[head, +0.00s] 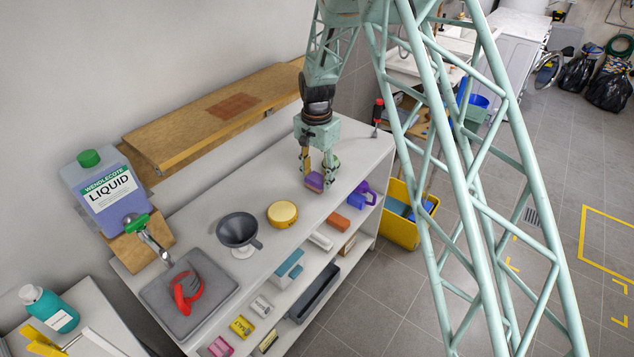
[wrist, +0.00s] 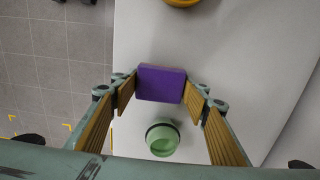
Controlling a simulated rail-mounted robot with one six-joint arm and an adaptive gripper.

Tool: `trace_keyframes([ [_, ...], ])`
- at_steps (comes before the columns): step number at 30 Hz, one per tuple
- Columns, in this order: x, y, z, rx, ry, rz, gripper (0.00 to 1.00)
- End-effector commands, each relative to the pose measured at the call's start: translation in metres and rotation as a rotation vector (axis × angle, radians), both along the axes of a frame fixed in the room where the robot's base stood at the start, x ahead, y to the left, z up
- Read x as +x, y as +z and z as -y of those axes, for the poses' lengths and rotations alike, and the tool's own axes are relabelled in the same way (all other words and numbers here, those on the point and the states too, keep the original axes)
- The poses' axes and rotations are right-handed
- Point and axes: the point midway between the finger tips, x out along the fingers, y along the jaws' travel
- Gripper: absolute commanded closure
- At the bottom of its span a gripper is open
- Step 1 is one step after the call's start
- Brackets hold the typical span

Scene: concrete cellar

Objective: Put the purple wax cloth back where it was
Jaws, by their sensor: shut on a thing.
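My gripper (head: 317,172) is over the white worktop (head: 350,153), toward its right half near the front edge. It is shut on the purple wax cloth (wrist: 161,83), a small flat-faced block that sits between the fingertips in the wrist view. In the head view the cloth (head: 314,182) shows low between the fingers, at or just above the worktop; I cannot tell whether it touches. A green cup (wrist: 162,138) stands on the worktop beside the cloth, between the open-looking finger pads in the wrist view.
A screwdriver (head: 377,113) stands at the back right. A wooden wall shelf (head: 180,126) runs behind. Lower shelves hold several small items, including a purple one (head: 365,193).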

Motion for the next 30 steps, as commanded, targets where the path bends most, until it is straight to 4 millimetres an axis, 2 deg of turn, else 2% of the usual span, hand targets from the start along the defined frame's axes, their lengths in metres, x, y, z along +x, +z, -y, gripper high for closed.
trace_keyframes([
  [6, 0.000, -0.017, 0.000, 0.000, 0.000, 0.000, 0.66],
  [21, 0.000, -0.021, 0.000, 0.001, 0.000, 0.001, 0.66],
  [22, 0.000, -0.020, 0.000, 0.001, 0.000, 0.001, 0.55],
  [25, 0.000, -0.020, 0.000, 0.001, 0.000, 0.001, 0.46],
  [30, 0.000, -0.020, 0.000, 0.000, 0.000, 0.001, 0.44],
])
